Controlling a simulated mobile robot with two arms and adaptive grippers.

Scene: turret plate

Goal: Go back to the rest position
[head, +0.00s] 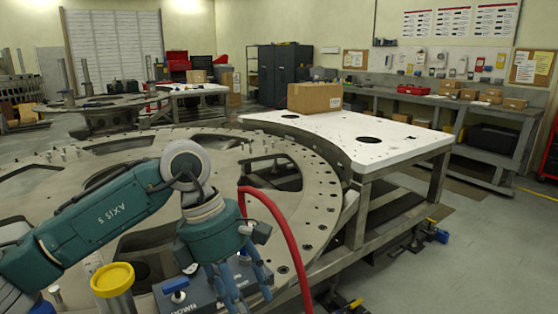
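My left arm reaches in from the left over the large round metal turret plate (320,190). Its gripper (250,296) points down near the bottom edge of the head view, with its fingers spread apart and nothing seen between them. The fingers hang in front of a dark control box (200,297) marked "DOWN" with a blue knob. I cannot tell whether they touch it. My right gripper is not in view.
A yellow-topped cylinder (113,280) stands left of the box. A red hose (283,228) curves right of my gripper. A white table (385,138) with a cardboard box (315,98) adjoins the plate. Open floor (480,235) lies to the right, before a long workbench (440,100).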

